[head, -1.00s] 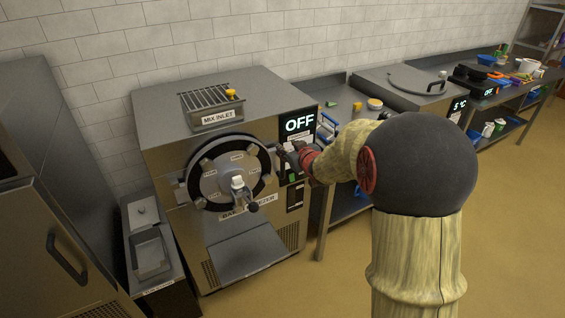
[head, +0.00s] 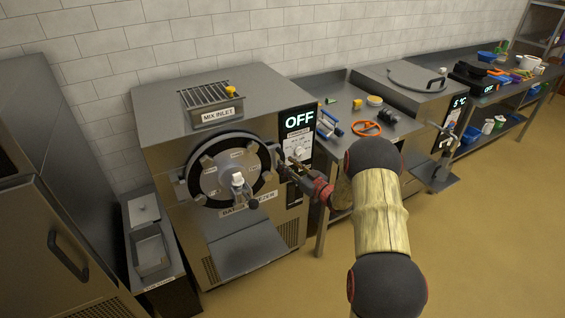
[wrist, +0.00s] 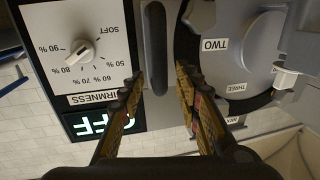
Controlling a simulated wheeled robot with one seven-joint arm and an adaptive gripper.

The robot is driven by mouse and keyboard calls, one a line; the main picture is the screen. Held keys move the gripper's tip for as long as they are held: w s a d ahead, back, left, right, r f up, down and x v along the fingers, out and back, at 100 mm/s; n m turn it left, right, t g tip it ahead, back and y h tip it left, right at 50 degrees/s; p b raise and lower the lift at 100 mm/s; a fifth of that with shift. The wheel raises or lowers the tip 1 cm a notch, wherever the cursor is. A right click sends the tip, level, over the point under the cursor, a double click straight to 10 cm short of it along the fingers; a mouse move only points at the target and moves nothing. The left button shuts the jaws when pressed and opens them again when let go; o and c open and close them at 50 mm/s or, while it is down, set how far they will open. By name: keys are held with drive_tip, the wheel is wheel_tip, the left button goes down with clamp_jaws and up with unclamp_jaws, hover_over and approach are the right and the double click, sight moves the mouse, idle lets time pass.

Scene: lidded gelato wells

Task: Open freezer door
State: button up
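The batch freezer (head: 180,225) stands left of centre, its display reading OFF. Its round, dark-rimmed door (head: 212,181) is closed on the front, with a spigot (head: 238,183) low on it. A dark upright handle bar (wrist: 155,45) shows beside the door rim in the wrist view, which is upside down. My gripper (head: 286,170) is at the right side of the door, by the control panel. In the wrist view its two fingers (wrist: 159,85) are apart, one on each side of the handle bar's near end. I cannot tell whether they touch it.
The firmness dial (wrist: 84,51) and OFF display (wrist: 103,123) are close beside my gripper. A steel counter (head: 345,90) with an orange ring (head: 366,128) and blue-handled tools (head: 328,125) stands right of the freezer. A steel cabinet (head: 50,190) is at the left. The floor at right is clear.

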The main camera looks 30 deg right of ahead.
sight(284, 161)
drive_tip(key=shift+x, duration=1.8)
drive_tip(key=shift+c, duration=0.4)
drive_tip(key=c, duration=0.7)
clamp_jaws()
